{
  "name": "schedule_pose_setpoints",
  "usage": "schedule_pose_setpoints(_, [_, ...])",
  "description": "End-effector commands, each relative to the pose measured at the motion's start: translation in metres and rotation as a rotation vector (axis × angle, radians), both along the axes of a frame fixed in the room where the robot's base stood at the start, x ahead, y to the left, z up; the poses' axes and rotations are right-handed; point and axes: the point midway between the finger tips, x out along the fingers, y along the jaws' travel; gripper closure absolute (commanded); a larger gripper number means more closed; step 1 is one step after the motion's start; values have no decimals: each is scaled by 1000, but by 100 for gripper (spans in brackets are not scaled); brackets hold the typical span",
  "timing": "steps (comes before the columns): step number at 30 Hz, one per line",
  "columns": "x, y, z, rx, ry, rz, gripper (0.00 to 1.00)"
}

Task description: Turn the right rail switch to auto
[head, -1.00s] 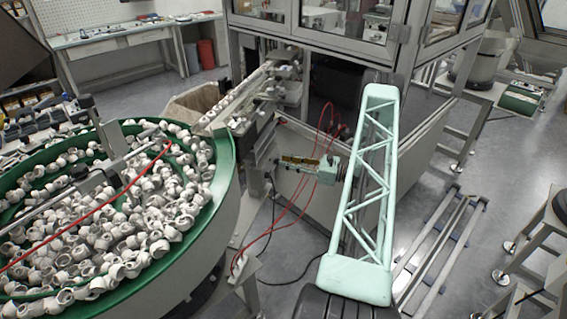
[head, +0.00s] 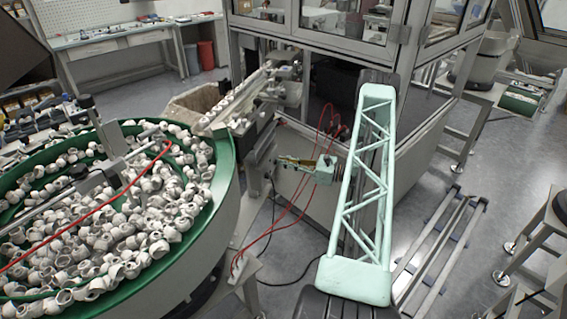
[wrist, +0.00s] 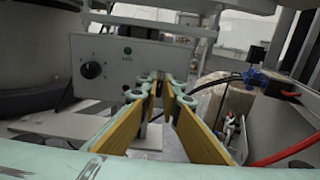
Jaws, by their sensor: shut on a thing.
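The grey control panel (wrist: 110,60) faces me in the wrist view. A black rotary knob (wrist: 91,69) is on its left part. In the head view my gripper (head: 281,160) is at the side of the feeder rail stand, and the switch cannot be made out.
A green-rimmed bowl (head: 228,150) full of white caps stands at left in the head view. The feeder rail (head: 235,102) runs above the panel area. Red hoses (head: 285,215) hang near my arm. A glazed machine cabinet (head: 330,50) stands behind.

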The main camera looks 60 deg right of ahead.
Motion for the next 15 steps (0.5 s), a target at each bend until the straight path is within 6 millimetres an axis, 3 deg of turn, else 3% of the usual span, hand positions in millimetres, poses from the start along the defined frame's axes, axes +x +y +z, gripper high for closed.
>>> schedule_pose_setpoints(15, [0, -1, -1, 132, 38, 0, 100])
